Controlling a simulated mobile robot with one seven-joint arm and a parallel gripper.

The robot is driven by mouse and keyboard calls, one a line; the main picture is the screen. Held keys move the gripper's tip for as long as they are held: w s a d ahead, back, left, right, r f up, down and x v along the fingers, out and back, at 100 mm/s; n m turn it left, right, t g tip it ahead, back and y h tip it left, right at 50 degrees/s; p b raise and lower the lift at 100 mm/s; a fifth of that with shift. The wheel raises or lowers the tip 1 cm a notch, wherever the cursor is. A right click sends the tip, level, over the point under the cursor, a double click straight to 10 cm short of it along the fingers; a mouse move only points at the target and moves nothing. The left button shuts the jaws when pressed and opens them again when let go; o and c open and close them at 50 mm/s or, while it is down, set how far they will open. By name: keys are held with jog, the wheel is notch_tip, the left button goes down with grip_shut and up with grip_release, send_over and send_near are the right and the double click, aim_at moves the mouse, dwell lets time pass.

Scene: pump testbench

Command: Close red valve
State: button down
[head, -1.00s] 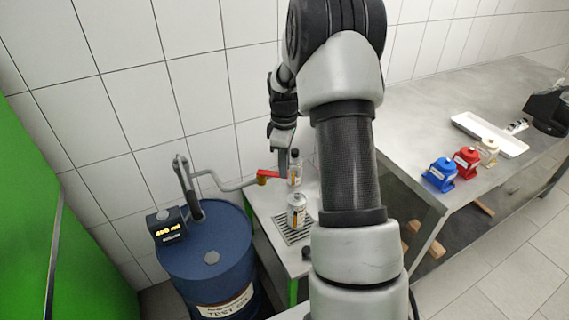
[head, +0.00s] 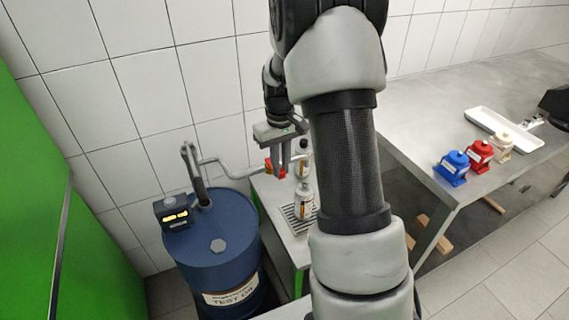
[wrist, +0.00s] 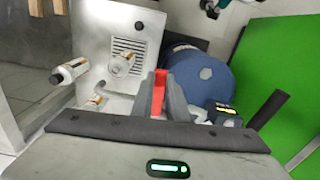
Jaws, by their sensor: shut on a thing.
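The red valve handle (head: 269,166) is at the end of the grey pipe (head: 228,168) that runs right from the blue drum (head: 210,245). My gripper (head: 282,168) points down at it, with its fingers on either side of the red handle. In the wrist view the red handle (wrist: 158,92) shows as an upright strip clamped between my gripper's two fingers (wrist: 158,76). The valve body is mostly hidden by the fingers. A bottle (head: 305,203) stands on the grate below the valve, and another bottle (head: 303,165) stands just behind my gripper.
A display box (head: 174,216) sits on the drum. The small metal table (head: 270,200) is right of the drum. A green panel (head: 30,200) stands at left.

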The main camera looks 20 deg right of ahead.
jog(key=shift+a+m, duration=0.25)
jog(key=shift+m, duration=0.15)
jog(key=c, duration=1.7)
grip_release()
notch_tip(320, 180, up, 18)
jog(key=shift+f+p, duration=0.25)
jog(key=shift+p, duration=0.1)
